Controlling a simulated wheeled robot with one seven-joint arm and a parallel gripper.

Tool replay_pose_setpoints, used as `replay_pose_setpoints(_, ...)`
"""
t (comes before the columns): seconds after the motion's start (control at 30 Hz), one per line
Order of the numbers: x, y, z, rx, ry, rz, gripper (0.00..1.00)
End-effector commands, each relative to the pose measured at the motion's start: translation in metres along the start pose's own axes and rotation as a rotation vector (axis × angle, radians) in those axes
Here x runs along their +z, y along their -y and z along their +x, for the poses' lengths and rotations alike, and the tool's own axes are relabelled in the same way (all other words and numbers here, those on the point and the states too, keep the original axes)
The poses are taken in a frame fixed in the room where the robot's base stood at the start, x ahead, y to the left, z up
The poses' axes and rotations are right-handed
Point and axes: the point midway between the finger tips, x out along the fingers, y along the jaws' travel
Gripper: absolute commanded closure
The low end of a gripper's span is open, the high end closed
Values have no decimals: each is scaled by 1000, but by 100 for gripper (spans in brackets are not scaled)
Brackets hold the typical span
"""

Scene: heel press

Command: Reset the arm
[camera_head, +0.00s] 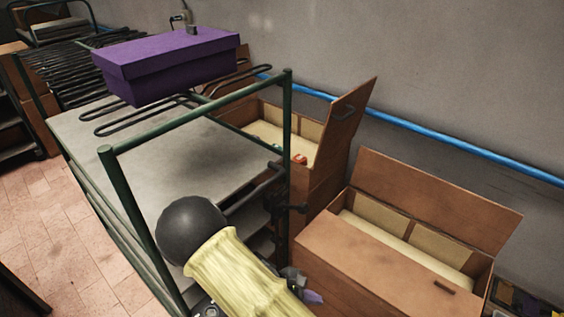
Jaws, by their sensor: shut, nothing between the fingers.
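A thick pale yellow sleeve with a dark grey ball at its upper end fills the bottom middle and looks like part of my arm. It stands in front of a green-framed metal bench (165,160). I cannot make out my gripper or its fingertips in this view. Small grey and purple parts show beside the sleeve's right edge, too little to tell what they are.
A purple lidded box (165,65) sits on wire racks (130,116) at the bench's far end. The bench's green rail (200,111) rises close to the arm. Open wooden chests (385,258) (338,135) stand right, below a blue wall pipe (430,136). Tiled floor (65,245) is clear at left.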

Motion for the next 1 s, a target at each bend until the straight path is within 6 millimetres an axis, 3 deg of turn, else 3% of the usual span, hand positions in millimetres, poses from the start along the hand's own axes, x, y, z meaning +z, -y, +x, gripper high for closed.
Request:
replay_pose_setpoints(0.5,91,11,-42,-386,-483,714,100)
replay_pose_setpoints(1.0,200,17,-79,-561,-803,1426,100)
